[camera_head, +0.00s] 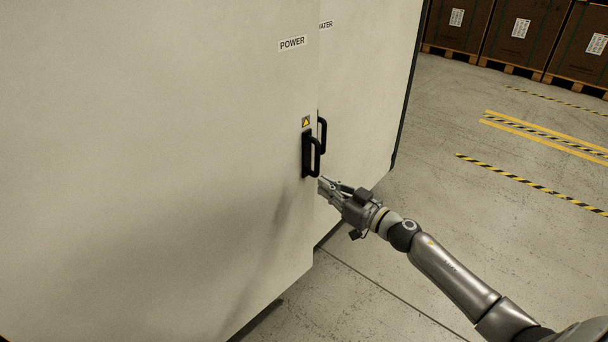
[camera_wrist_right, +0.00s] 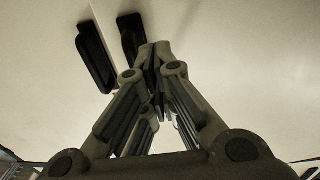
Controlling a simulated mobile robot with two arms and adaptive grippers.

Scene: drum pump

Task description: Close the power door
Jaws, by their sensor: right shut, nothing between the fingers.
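The power door (camera_head: 180,150) is a large pale panel with a POWER label, filling the left of the head view. Its black handle (camera_head: 312,156) is near its right edge, below a yellow warning sticker. The door's edge stands slightly forward of the neighbouring water door (camera_head: 365,100), so it looks a little ajar. My right gripper (camera_head: 322,185) is shut and empty, just below and right of the handle. In the wrist view the shut fingers (camera_wrist_right: 155,52) point at the pale panels, with two dark handles beyond. Whether they touch is unclear. My left gripper is out of view.
The water door's black handle (camera_head: 322,134) is just behind the power handle. Brown crates (camera_head: 515,35) on pallets stand at the back right. The concrete floor (camera_head: 440,200) with yellow-black striped lines is clear on the right.

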